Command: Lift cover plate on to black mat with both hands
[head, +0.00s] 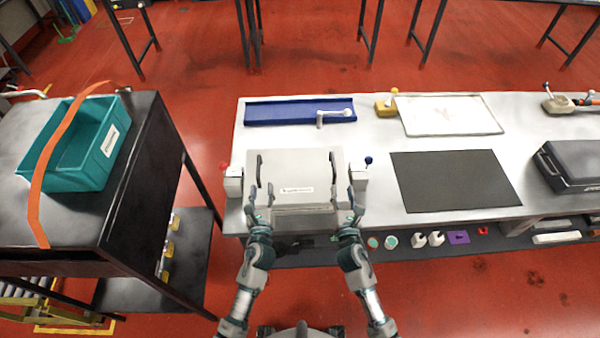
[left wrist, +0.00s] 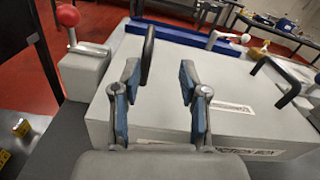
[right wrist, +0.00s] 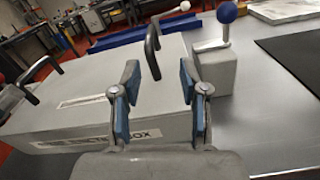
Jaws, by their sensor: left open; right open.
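The pale grey cover plate (head: 295,168) lies on top of a labelled grey box on the bench. It has a black handle (head: 259,167) on the left and a black handle (head: 333,167) on the right. My left gripper (head: 259,213) is open at the box's front left; in the left wrist view its fingers (left wrist: 157,82) point toward the left handle, which shows between and beyond them. My right gripper (head: 345,214) is open at the front right; its fingers (right wrist: 158,78) likewise point toward the right handle. Both look empty. The black mat (head: 455,180) lies bare to the right.
A red-knobbed block (head: 233,184) stands left of the box and a blue-knobbed block (head: 359,178) right. A blue plate (head: 285,111) and white tray (head: 447,115) lie behind. A dark case (head: 572,168) sits right of the mat. A teal bin (head: 80,145) is far left.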

